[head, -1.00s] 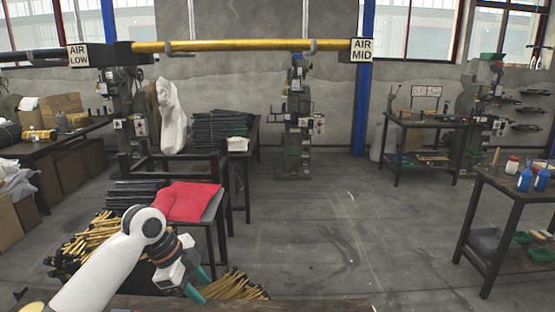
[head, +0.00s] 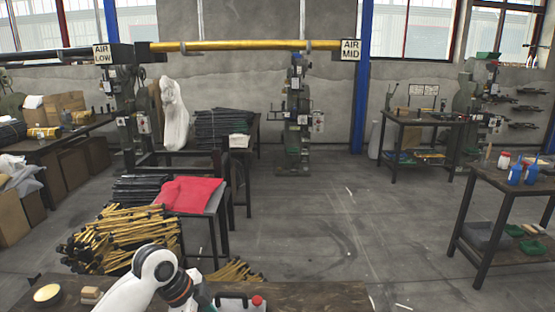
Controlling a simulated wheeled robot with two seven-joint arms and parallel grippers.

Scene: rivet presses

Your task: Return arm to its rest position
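My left arm (head: 152,278) comes in at the bottom edge, left of centre, white with a dark and orange wrist ring. It is bent over the wooden tabletop (head: 310,296). Its wrist points down to the right and the picture edge cuts it off, so the fingertips cannot be made out. I cannot tell whether the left gripper is open or shut. My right arm and gripper are not in view.
A white container with a red cap (head: 257,301) is close right of my wrist. A yellow-topped bowl (head: 46,294) and a small tan block (head: 91,294) sit left. Floor to the right is mostly clear.

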